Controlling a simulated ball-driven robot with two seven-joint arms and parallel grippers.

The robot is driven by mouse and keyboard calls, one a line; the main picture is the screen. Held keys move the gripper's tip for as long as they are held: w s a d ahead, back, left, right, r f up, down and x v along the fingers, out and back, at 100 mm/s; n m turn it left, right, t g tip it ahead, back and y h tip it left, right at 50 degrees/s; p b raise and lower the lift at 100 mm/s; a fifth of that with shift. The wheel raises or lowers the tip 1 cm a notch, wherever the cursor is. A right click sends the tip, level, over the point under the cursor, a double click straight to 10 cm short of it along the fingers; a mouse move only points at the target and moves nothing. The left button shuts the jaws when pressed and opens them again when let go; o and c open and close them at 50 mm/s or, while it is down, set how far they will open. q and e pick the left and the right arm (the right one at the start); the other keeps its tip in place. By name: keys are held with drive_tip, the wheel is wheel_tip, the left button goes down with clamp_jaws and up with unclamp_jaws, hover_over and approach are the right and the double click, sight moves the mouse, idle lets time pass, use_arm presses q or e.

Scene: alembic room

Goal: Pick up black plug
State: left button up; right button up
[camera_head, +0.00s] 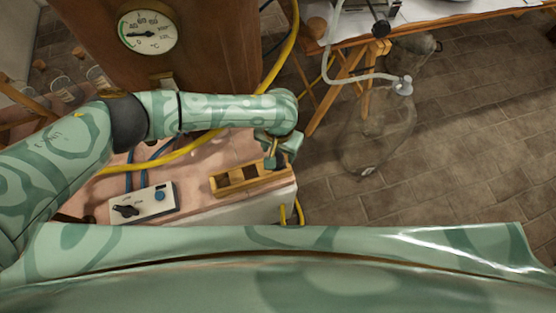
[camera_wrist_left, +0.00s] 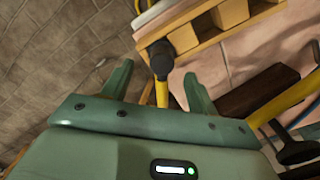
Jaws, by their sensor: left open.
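The black plug (camera_wrist_left: 161,60) shows in the left wrist view at the end of a yellow cable (camera_wrist_left: 162,93), against the edge of a wooden rack (camera_wrist_left: 235,14). My left gripper (camera_wrist_left: 159,85) is open, with a green finger on either side of the cable and the plug just beyond the fingertips. I cannot tell whether either finger touches it. In the head view my left gripper (camera_head: 281,148) is over the right end of the wooden rack (camera_head: 219,185) and largely hides the plug. My right gripper is not in view.
A control box (camera_head: 155,203) with a black knob sits left of the rack on the pinkish tiled top. A wooden cabinet (camera_head: 215,45) with a dial (camera_head: 147,32) stands behind. A large glass bottle (camera_head: 378,130) stands on the floor at right, near a wooden table leg (camera_head: 335,90).

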sight(278, 156)
use_arm(q)
drive_tip(key=shift+f, duration=0.55)
drive_tip(key=f+b, duration=0.2)
drive_tip(key=f, duration=0.1)
drive_tip(key=f+b, duration=0.1)
drive_tip(key=f, duration=0.1)
drive_tip(key=shift+w+b, duration=0.35)
drive_tip(key=shift+w, duration=0.05)
drive_tip(key=shift+r, duration=0.1)
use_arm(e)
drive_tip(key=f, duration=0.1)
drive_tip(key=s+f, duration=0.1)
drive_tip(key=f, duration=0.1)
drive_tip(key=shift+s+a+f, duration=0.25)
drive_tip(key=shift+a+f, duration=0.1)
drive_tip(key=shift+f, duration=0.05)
use_arm(q)
drive_tip(key=shift+c, duration=0.9)
drive_tip(key=c, duration=0.9)
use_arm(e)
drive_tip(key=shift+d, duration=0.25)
